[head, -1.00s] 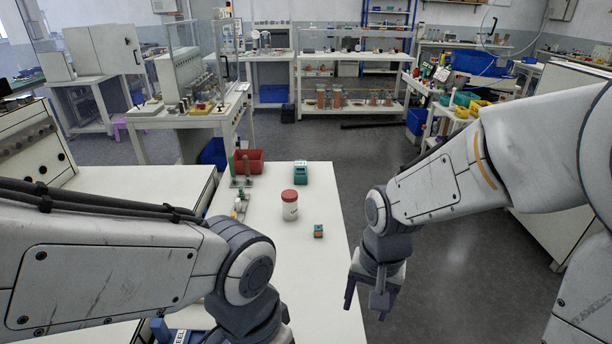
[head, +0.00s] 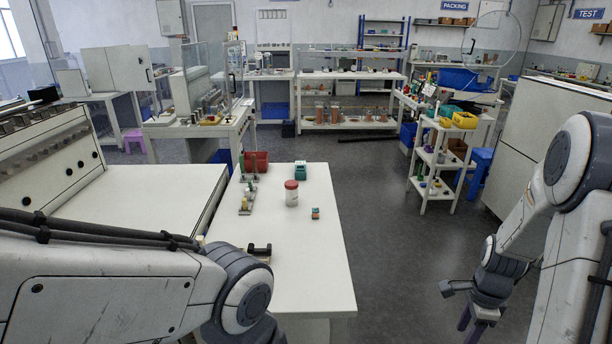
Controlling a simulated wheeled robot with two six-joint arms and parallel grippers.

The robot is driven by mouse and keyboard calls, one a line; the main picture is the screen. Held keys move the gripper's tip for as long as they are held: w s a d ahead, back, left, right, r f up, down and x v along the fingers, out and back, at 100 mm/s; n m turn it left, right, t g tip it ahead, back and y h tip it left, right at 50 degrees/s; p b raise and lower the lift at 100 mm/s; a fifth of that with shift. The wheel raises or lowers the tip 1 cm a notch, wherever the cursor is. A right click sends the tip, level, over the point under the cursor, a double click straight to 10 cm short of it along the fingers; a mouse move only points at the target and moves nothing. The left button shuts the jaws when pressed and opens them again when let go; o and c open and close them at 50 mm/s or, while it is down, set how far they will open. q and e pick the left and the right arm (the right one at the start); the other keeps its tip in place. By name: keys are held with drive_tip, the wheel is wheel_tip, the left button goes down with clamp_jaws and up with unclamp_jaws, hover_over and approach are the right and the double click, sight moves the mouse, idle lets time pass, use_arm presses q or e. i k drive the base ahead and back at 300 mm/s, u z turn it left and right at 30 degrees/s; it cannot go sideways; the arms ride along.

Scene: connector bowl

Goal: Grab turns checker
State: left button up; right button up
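I cannot tell for sure which thing is the turns checker. A small teal and orange block (head: 315,213) lies on the white table, right of a white jar with a red lid (head: 291,193). A larger teal device (head: 300,169) stands farther back. A black object (head: 259,250) lies near the table's front left. My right gripper (head: 470,325) hangs low at the lower right, over the floor and well clear of the table. Its fingers look apart and nothing shows between them. My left arm crosses the lower left; its gripper is out of view.
The white table (head: 310,270) has clear room at its front and right. A red bin (head: 255,161) and small upright fixtures (head: 246,203) line its left side. A white shelf cart (head: 437,165) with bins stands at the right. Grey floor lies between.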

sight(300, 173)
drive_tip(key=z, duration=1.05)
drive_tip(key=i, duration=5.8)
drive_tip(key=u, duration=4.7)
drive_tip(key=i, duration=0.95)
drive_tip(key=z, duration=0.15)
